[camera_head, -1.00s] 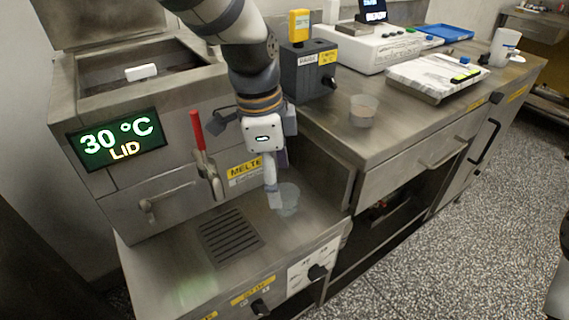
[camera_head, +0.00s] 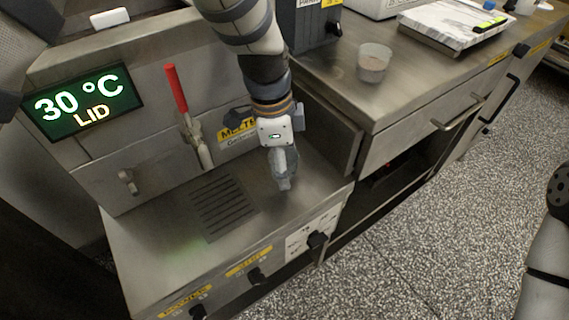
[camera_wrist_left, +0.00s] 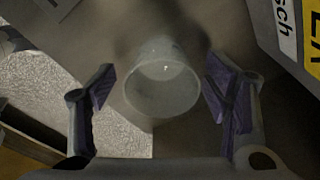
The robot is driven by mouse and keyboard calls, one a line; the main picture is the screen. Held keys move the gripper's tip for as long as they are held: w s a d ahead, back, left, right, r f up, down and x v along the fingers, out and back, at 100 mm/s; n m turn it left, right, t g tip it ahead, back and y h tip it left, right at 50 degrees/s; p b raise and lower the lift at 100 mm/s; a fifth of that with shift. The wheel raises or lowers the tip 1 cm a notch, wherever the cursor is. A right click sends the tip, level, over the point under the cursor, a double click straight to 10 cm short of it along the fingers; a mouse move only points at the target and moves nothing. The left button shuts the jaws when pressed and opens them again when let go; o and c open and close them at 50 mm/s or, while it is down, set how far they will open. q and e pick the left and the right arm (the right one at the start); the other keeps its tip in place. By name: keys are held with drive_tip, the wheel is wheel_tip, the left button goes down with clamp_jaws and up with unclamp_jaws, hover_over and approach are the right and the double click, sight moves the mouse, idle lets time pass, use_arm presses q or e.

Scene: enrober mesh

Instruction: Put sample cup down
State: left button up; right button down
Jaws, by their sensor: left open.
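The sample cup (camera_wrist_left: 163,90) is clear and looks empty in the left wrist view. It stands on the steel surface between the two purple-padded fingers of my left gripper (camera_wrist_left: 160,72). The gripper is open, with a gap on each side of the cup. In the head view my left gripper (camera_head: 284,180) points down over the steel ledge (camera_head: 150,245) of the melter, right of its drain grille (camera_head: 224,206). The cup cannot be made out there behind the gripper. My right gripper is out of view.
Another clear cup (camera_head: 374,64) with some contents stands on the counter at right. The red-handled tap (camera_head: 176,88) and the melter's front wall are close to my left gripper. Knobs (camera_head: 317,240) line the ledge's front. A marble slab (camera_head: 455,22) lies farther back.

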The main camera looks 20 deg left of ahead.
use_arm(q)
drive_tip(key=c, duration=1.2)
